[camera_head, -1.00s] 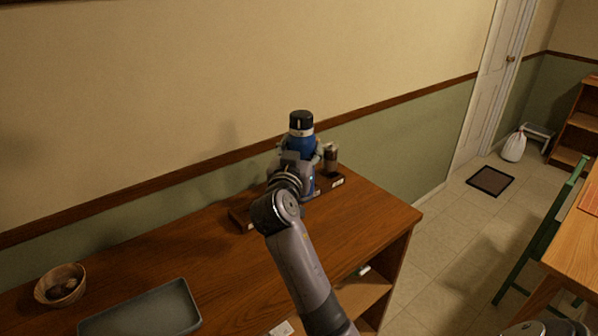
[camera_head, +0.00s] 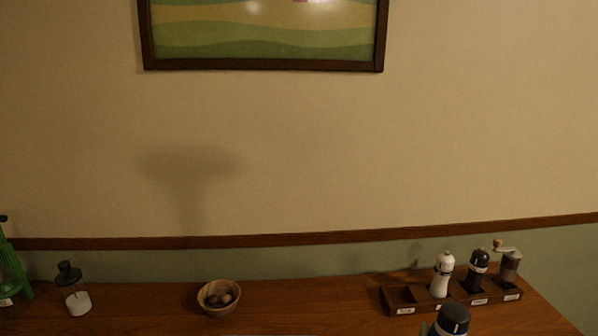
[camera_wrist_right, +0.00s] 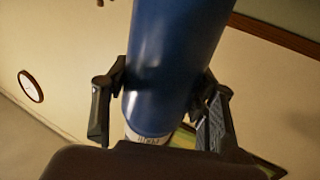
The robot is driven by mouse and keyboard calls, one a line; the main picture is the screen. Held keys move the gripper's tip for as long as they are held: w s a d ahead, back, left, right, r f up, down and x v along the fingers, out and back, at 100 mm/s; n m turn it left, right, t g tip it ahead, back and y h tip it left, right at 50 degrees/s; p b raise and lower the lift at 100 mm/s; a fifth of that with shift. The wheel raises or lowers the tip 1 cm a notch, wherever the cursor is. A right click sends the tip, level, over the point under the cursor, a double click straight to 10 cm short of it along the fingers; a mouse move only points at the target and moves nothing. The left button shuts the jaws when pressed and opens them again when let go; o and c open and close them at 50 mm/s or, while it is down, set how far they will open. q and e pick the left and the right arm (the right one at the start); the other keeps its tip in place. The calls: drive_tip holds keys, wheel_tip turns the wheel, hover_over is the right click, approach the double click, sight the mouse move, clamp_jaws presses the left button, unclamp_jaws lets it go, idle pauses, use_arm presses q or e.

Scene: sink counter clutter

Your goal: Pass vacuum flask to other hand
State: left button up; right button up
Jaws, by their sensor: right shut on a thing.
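The vacuum flask has a blue body and a black cap. My right gripper (camera_wrist_right: 163,84) is shut on the flask, one finger on each side of the body. My left gripper is in neither view.
A dark wooden rack (camera_head: 430,300) with a white mill (camera_head: 443,276), a black mill (camera_head: 477,270) and a grinder (camera_head: 509,268) stands at the counter's right. A wooden bowl (camera_head: 218,298) and a white-bottomed dispenser (camera_head: 77,300) stand further left. The counter between bowl and rack is clear.

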drive_tip(key=s+a+f+n+y, duration=0.1)
drive_tip(key=s+a+y, duration=0.1)
drive_tip(key=s+a, duration=0.2)
drive_tip(key=s+a+f+n+y, duration=0.1)
drive_tip(key=s+a+n+y, duration=0.1)
drive_tip(key=s, duration=0.6)
drive_tip(key=shift+a+f+n+t+y, duration=0.15)
drive_tip(key=shift+a+n+t+y, duration=0.2)
drive_tip(key=shift+a+y, duration=0.5)
